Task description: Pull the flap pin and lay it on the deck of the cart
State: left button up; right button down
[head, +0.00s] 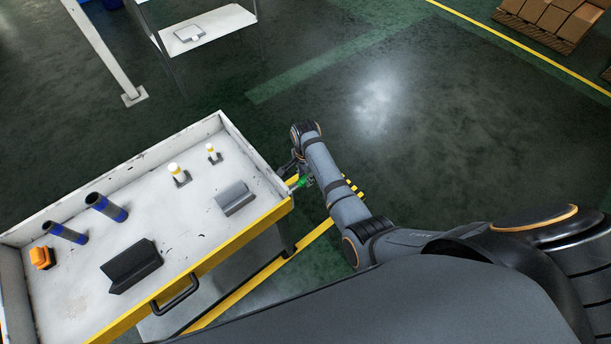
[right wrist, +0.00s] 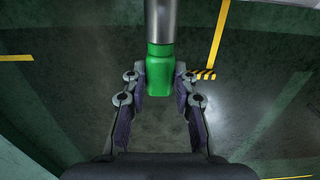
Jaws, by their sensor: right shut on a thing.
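The flap pin shows in the right wrist view as a green grip (right wrist: 160,72) with a thick grey steel shaft (right wrist: 160,22) running up out of the picture. My right gripper (right wrist: 160,84) is shut on the green grip, one finger on each side. In the head view the right gripper (head: 302,172) is just off the right end of the cart, and a little of the green grip (head: 303,182) shows beside the cart's corner. The shaft's far end is hidden, so I cannot tell whether it sits in the cart. The cart's deck (head: 190,215) is pale and scuffed. My left gripper is not in view.
On the deck stand a grey block (head: 235,198), a black block (head: 131,265), two blue-banded dark cylinders (head: 106,207), two yellow-and-white posts (head: 179,173) and an orange piece (head: 41,258). Low walls edge the back and right. The deck's middle is bare.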

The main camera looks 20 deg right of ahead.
jog(key=shift+d, duration=0.1)
jog(key=shift+w+d, duration=0.25)
jog(key=shift+d, duration=0.4)
jog(key=shift+w+d, duration=0.25)
jog(key=shift+d, duration=0.4)
jog(key=shift+d, duration=0.1)
jog(key=shift+w+d, duration=0.3)
jog(key=shift+d, duration=0.4)
jog(key=shift+w+d, duration=0.25)
jog(key=shift+d, duration=0.45)
